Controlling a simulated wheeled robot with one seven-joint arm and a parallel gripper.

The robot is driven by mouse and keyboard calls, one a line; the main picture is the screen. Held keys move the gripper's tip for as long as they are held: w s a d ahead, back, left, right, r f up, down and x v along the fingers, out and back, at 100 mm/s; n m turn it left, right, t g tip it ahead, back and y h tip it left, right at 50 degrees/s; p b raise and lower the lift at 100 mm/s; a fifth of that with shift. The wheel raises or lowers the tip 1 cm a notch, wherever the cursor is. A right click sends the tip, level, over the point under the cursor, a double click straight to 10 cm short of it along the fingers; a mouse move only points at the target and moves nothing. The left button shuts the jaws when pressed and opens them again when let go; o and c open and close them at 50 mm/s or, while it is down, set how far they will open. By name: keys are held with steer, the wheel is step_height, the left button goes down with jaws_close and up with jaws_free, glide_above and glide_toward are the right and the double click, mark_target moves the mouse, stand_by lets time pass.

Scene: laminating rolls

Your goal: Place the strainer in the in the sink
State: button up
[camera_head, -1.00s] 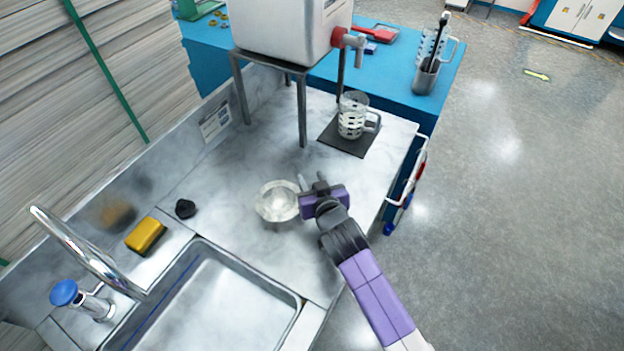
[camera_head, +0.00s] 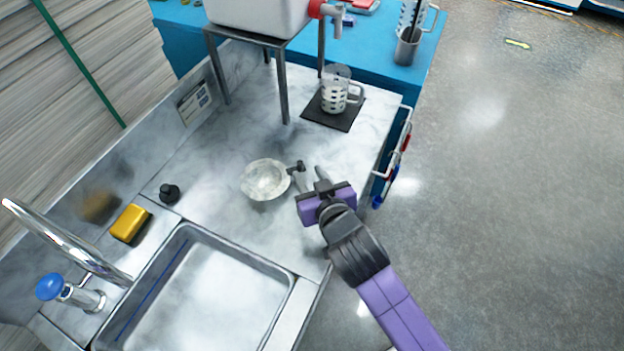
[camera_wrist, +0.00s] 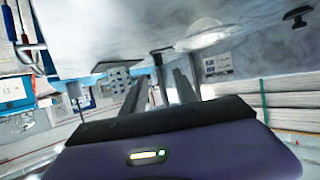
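The strainer (camera_head: 266,181), a pale round bowl with a short dark handle, rests on the marbled counter in the head view. Its handle points right, toward my gripper (camera_head: 312,174). My gripper is open and empty, just right of the handle end, with its fingers pointing at it. In the wrist view, the strainer (camera_wrist: 207,34) lies beyond the open fingers of my gripper (camera_wrist: 160,82), and the handle end shows in the gap between them. I cannot tell whether they touch. The sink (camera_head: 205,300) is an empty steel basin at the lower left.
A yellow sponge (camera_head: 130,224) and a black stopper (camera_head: 169,193) lie behind the sink. The faucet (camera_head: 65,242) arches over its left side. A glass mug (camera_head: 335,97) stands on a dark mat (camera_head: 350,118) at the back. Counter between strainer and sink is clear.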

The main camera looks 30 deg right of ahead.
steer(key=shift+s+a+r, duration=0.1)
steer(key=shift+s+r, duration=0.15)
steer(key=shift+s, duration=0.45)
steer(key=shift+n+y, duration=0.5)
steer(key=s, duration=0.2)
steer(key=s+f, duration=0.1)
steer(key=s, duration=0.2)
steer(key=s+f, duration=0.1)
steer(key=s, duration=0.1)
steer(key=shift+s+a+f, duration=0.1)
steer(key=shift+s+f, duration=0.15)
steer(key=shift+s, duration=0.15)
steer(key=s+r, duration=0.4)
steer(key=s, duration=0.8)
steer(key=s+r+t+y, duration=0.1)
steer(key=s+r, duration=0.3)
steer(key=s, duration=0.7)
steer(key=shift+s+r+n+t, duration=0.2)
steer(key=shift+s+n+t, duration=0.1)
steer(key=shift+s+n, duration=0.1)
steer(key=shift+o, duration=1.2)
steer(key=shift+s+r, duration=0.25)
steer(key=shift+r, duration=0.1)
